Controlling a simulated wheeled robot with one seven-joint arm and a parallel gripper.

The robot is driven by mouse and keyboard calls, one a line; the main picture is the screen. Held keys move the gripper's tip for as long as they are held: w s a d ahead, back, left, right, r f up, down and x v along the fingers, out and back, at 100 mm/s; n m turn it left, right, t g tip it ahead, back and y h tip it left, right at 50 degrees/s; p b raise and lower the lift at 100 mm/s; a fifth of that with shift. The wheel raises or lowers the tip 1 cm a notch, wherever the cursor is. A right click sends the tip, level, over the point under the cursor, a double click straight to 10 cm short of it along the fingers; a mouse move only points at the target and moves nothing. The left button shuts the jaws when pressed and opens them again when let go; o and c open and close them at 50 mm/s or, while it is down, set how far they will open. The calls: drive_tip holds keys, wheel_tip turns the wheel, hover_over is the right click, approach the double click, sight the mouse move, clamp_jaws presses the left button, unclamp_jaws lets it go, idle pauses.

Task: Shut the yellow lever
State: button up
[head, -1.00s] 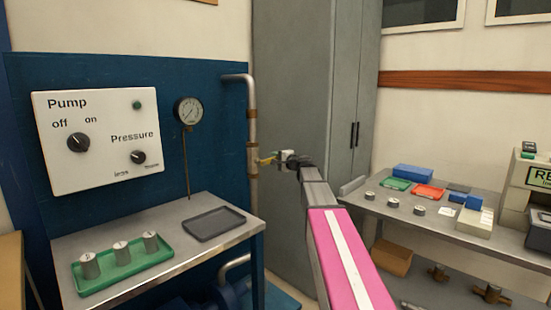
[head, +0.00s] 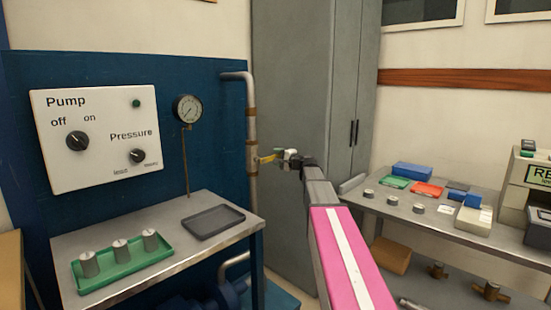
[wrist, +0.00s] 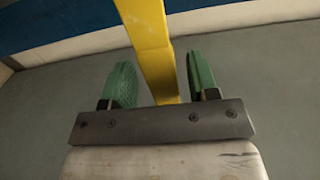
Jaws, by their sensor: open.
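The yellow lever (head: 267,159) sits on the vertical metal pipe (head: 252,125) at the right edge of the blue panel. In the head view it looks roughly level and points toward my gripper (head: 281,156). In the wrist view the lever (wrist: 152,45) runs down from the top edge and passes between the two green fingers of my gripper (wrist: 160,85). The fingers are open on either side of it. The right finger is close to the lever; whether it touches cannot be told. The lever's lower end is hidden behind the gripper's dark bar.
A bench with a green tray (head: 130,269) of metal weights and an empty grey tray (head: 213,222) stands at left. A pressure gauge (head: 187,109) and pump control box (head: 95,138) are on the panel. A grey cabinet (head: 310,90) stands behind my arm; another bench is at right.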

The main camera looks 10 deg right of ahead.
drive_tip(key=v, duration=0.9)
